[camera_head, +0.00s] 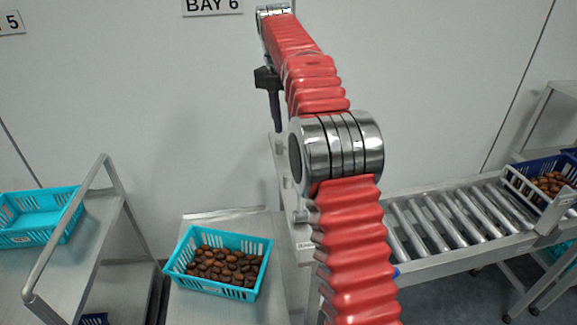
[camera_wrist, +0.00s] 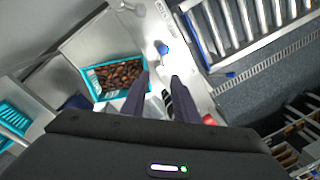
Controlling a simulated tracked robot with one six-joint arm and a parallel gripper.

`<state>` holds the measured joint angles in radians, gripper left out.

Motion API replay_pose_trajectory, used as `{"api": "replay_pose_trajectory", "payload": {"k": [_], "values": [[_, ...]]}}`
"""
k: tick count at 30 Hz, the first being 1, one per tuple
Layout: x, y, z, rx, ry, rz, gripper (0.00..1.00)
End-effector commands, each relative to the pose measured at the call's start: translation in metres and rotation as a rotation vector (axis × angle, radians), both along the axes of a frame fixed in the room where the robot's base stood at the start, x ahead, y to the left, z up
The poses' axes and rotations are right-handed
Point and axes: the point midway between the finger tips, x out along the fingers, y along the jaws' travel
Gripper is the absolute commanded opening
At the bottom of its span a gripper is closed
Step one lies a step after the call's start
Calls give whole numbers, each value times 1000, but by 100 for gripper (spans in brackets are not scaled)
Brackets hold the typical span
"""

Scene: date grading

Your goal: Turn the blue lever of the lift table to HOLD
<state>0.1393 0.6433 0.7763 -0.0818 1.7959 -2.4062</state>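In the wrist view a small blue knob (camera_wrist: 163,49), which looks like the lever's end, stands on a light metal strip (camera_wrist: 190,60) beside the lift table. The lever's arm and its HOLD marking cannot be made out. My gripper (camera_wrist: 161,76) is open above the strip, its two dark fingers apart, with the knob beyond their tips and not between them. In the head view my gripper (camera_head: 275,112) is seen side-on, pointing down; my red arm hides the lever there. The lift table (camera_head: 225,217) carries a turquoise crate (camera_head: 205,286) of brown dates.
A roller conveyor (camera_head: 440,225) runs to the right, with a blue crate (camera_head: 566,163) of dates at its far end. At left a rail (camera_head: 75,220) stands beside an empty turquoise crate (camera_head: 20,238). In the wrist view a red object (camera_wrist: 209,120) lies right of the fingers.

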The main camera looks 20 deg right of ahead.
Motion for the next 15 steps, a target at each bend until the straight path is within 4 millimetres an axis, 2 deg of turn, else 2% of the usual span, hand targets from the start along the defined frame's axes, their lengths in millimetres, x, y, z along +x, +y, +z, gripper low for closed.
{"api": "replay_pose_trajectory", "payload": {"k": [8, 15], "values": [[-1, -5, -2, 0, 0, -8, 27], [-3, -6, -17, 0, 1, -9, 27]]}}
